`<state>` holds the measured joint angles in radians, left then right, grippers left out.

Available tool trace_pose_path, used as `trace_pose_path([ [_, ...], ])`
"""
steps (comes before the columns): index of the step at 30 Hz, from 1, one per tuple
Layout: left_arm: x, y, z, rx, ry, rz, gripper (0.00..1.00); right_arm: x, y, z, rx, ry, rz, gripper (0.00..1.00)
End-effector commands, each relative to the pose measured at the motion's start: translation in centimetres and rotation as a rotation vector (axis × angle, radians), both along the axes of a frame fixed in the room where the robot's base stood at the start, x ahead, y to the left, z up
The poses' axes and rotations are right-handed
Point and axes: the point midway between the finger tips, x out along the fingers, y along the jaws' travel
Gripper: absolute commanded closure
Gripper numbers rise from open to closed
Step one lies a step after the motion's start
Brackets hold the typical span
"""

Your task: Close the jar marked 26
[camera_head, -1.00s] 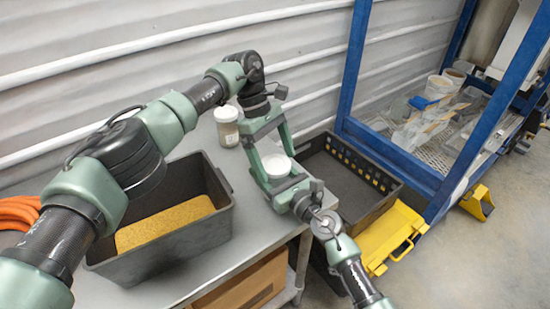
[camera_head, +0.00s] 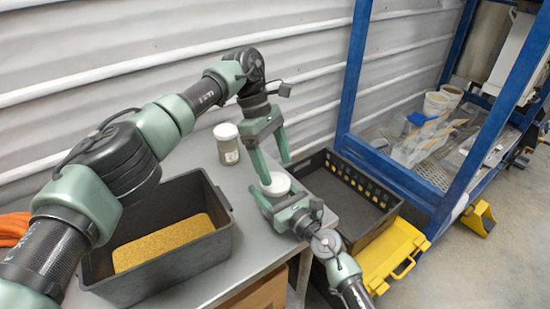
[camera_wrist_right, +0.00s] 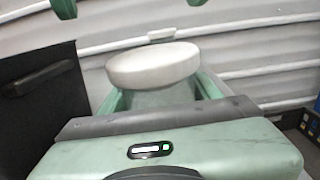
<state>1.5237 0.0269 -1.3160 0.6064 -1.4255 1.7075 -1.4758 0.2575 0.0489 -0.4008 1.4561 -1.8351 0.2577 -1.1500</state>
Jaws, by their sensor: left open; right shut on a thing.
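A jar with a wide white lid (camera_head: 275,184) is at the right end of the grey table. My right gripper (camera_head: 277,194) is shut around its body. In the right wrist view the white lid (camera_wrist_right: 153,64) sits on top of the clear jar body (camera_wrist_right: 160,96) and looks about level; I cannot tell how tight it is. My left gripper (camera_head: 276,171) is open above the lid, fingers pointing down and apart from it. Its fingertips show at the top of the wrist view. A second jar (camera_head: 228,150) with a pale lid stands upright behind. No number is readable.
A black bin (camera_head: 224,240) with yellow material stands at the left of the grey table (camera_head: 240,185). A black crate (camera_head: 350,198) and a yellow case (camera_head: 396,255) are to the right, near a blue frame (camera_head: 350,85). A ribbed wall closes the back.

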Motion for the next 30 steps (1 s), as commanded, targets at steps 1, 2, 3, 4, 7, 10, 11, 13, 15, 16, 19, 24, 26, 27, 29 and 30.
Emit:
trace_pose_path([
  [1, 0.0, 0.0, 0.1, 0.026, 0.016, 0.07, 0.22, 0.0, 0.0, 0.0, 0.0, 0.0, 0.0, 1.0],
  [2, 0.0, 0.0, 0.1, 0.045, 0.029, 0.124, 0.22, 0.0, 0.0, 0.0, 0.0, 0.0, 0.0, 1.0],
  [3, 0.0, 0.0, 0.2, 0.072, 0.047, 0.202, 0.22, 0.0, 0.0, 0.0, 0.0, 0.0, 0.0, 1.0],
  [4, 0.0, 0.0, 0.2, 0.093, 0.061, 0.266, 0.22, 0.0, 0.0, 0.0, 0.0, 0.0, 0.0, 1.0],
  [7, 0.0, 0.0, 0.4, 0.162, 0.108, 0.488, 0.22, 0.0, 0.0, 0.0, 0.0, 0.0, 0.0, 1.0],
  [10, 0.0, 0.0, 0.6, 0.228, 0.15, 0.715, 0.22, 0.0, 0.0, 0.0, 0.0, 0.0, 0.0, 1.0],
  [11, 0.0, 0.0, 0.6, 0.246, 0.162, 0.783, 0.22, 0.0, 0.0, 0.0, 0.0, 0.0, 0.0, 1.0],
  [13, 0.0, -0.1, 0.8, 0.288, 0.189, 0.942, 0.22, 0.0, 0.0, 0.0, 0.0, 0.0, 0.0, 1.0],
  [15, 0.0, -0.1, 0.9, 0.326, 0.216, 1.104, 0.22, 0.0, 0.0, 0.0, 0.0, 0.0, 0.0, 1.0],
  [16, 0.0, -0.1, 0.9, 0.341, 0.226, 1.172, 0.22, 0.0, 0.0, 0.0, 0.0, 0.0, 0.0, 1.0],
  [19, -0.1, -0.1, 1.1, 0.388, 0.258, 1.405, 0.22, 0.0, 0.0, 0.0, 0.0, 0.0, 0.0, 1.0],
  [24, 0.0, -0.1, 1.4, 0.445, 0.311, 1.805, 0.22, 0.0, 0.0, 0.0, 0.0, 0.0, 0.0, 1.0],
  [26, 0.0, -0.1, 1.5, 0.458, 0.33, 1.949, 0.22, 0.0, 0.0, 0.0, 0.0, 0.0, 0.0, 1.0],
  [27, 0.0, -0.1, 1.6, 0.465, 0.343, 2.043, 0.22, 0.0, 0.0, 0.0, 0.0, 0.0, 0.0, 1.0],
  [29, -0.1, -0.1, 1.7, 0.473, 0.362, 2.186, 0.22, 0.0, 0.0, 0.0, 0.0, 0.0, 0.0, 1.0],
  [30, 0.0, -0.1, 1.8, 0.476, 0.374, 2.28, 0.22, 0.0, 0.0, 0.0, 0.0, 0.0, 0.0, 1.0],
])
